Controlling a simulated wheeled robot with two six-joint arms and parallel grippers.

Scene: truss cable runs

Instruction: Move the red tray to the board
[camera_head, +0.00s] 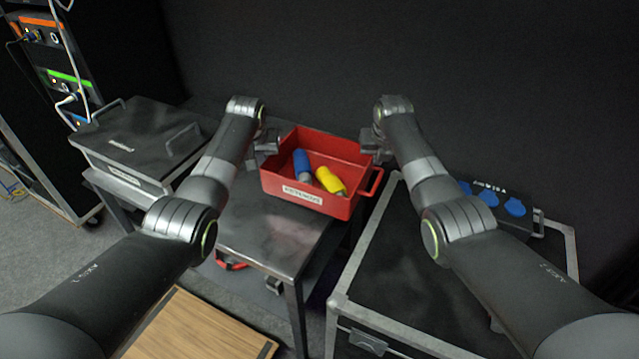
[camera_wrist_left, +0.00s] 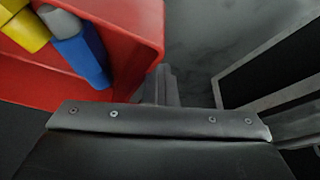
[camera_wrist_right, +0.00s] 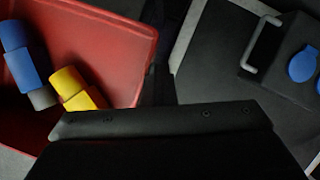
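The red tray (camera_head: 322,204) stands on a dark metal table (camera_head: 262,232). A blue connector (camera_head: 302,165) and a yellow connector (camera_head: 330,180) lie in it. A handle (camera_head: 375,183) shows on its right side. My left gripper (camera_head: 266,146) is at the tray's left side, close to the wall. My right gripper (camera_head: 371,143) is at the tray's right side, by the far corner, above the visible handle. The wrist views show the tray walls (camera_wrist_left: 130,45) (camera_wrist_right: 120,45) close by, but the fingers are mostly hidden, so I cannot tell whether they touch the tray.
A grey lidded case (camera_head: 140,145) stands left of the tray. At right is a black case top with metal edges (camera_head: 400,270), bearing a box with blue round sockets (camera_head: 487,197). A wooden board-like surface (camera_head: 200,330) lies low in front. A rack stands far left.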

